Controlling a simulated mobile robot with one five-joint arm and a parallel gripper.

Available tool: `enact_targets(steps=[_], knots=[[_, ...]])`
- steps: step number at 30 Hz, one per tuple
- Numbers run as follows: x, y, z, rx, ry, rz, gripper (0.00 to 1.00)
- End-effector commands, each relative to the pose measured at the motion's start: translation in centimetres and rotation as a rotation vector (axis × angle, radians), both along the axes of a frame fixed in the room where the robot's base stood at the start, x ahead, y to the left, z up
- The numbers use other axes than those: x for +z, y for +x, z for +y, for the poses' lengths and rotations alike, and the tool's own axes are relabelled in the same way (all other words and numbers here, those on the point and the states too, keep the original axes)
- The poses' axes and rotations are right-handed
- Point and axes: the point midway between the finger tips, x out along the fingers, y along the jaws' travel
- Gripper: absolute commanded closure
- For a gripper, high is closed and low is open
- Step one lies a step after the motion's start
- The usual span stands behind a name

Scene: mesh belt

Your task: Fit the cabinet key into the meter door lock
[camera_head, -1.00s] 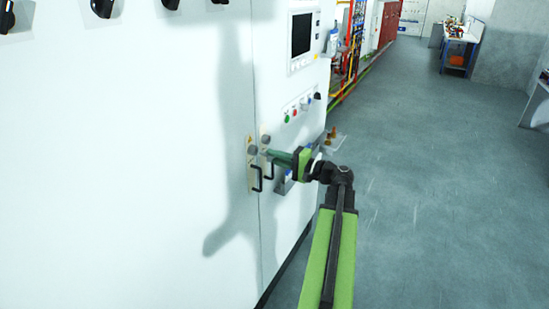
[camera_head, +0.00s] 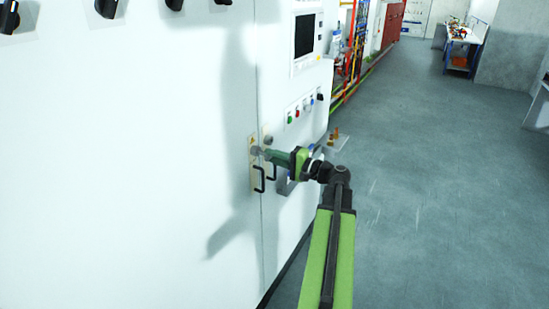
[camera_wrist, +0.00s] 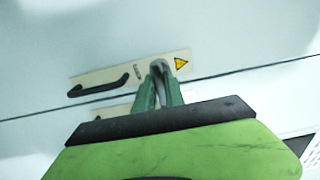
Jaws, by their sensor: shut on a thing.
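My gripper (camera_head: 265,154) has its green fingers shut on the cabinet key (camera_wrist: 159,68), a small grey piece between the fingertips in the wrist view. The fingertips are close in front of the round grey lock (camera_head: 257,150) on the left door's cream plate (camera_head: 254,183). In the wrist view the key overlaps the cream plate (camera_wrist: 108,76), between a black handle (camera_wrist: 98,87) and a yellow warning triangle (camera_wrist: 181,64). The key's tip and the lock opening are hidden, so I cannot tell whether the key is in the lock.
Another round grey lock (camera_head: 268,139) and a black handle (camera_head: 271,171) are on the neighbouring door, just right of the seam. The floor (camera_head: 440,200) to the right is clear.

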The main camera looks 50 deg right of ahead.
Motion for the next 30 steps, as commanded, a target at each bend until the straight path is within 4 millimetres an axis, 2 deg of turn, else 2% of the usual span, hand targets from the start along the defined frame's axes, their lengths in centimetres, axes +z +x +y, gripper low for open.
enact_targets(steps=[21,22,24,27,30], knots=[[0.0,1.7,0.4,0.000,0.000,0.000,1.00],[0.0,1.7,0.4,0.000,0.000,0.000,0.83],[0.0,1.7,0.4,0.000,0.000,0.000,0.74],[0.0,1.7,0.4,0.000,0.000,0.000,0.61],[0.0,1.7,0.4,0.000,0.000,0.000,0.60]])
